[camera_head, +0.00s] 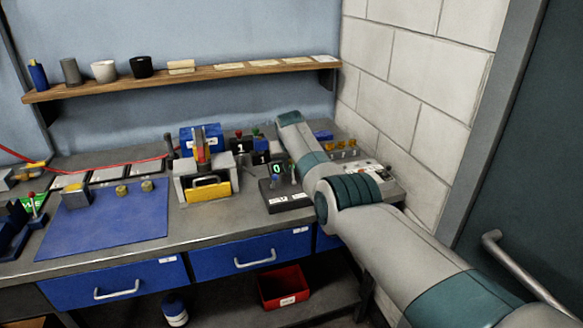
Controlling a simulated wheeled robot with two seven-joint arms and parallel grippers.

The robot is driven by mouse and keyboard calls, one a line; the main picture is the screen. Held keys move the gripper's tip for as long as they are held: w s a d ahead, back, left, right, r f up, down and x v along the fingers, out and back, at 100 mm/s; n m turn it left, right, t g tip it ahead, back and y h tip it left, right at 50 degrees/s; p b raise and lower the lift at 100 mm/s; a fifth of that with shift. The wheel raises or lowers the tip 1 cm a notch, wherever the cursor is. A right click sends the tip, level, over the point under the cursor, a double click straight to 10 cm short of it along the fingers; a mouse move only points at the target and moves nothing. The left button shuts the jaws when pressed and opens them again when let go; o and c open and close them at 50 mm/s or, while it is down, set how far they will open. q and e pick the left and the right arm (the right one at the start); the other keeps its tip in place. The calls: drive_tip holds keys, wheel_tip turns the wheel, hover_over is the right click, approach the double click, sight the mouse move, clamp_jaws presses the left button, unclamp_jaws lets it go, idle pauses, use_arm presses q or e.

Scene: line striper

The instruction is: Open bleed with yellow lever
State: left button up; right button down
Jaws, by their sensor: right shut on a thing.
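My right arm comes in from the lower right and reaches over the bench's right end. My right gripper (291,171) is low beside a small black block (287,200) with a white label and a tile marked 0 (277,169). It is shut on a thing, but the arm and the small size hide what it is. I cannot make out a yellow lever; it may be behind my arm. Behind stand small red-topped (239,133) and green-topped (255,131) parts near tiles marked 1. My left gripper is not in view.
A grey machine with a yellow front (209,189) stands left of the black block. A blue mat (105,222) with small brass parts lies further left. Several yellow-topped fittings (341,147) are behind my arm, near the white block wall (390,85). A shelf (200,76) hangs above.

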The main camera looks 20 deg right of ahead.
drive_tip(key=c, duration=1.8)
unclamp_jaws()
drive_tip(key=shift+w, duration=0.1)
drive_tip(key=shift+c, duration=0.2)
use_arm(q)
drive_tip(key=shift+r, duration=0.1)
use_arm(e)
drive_tip(key=shift+r, duration=0.15)
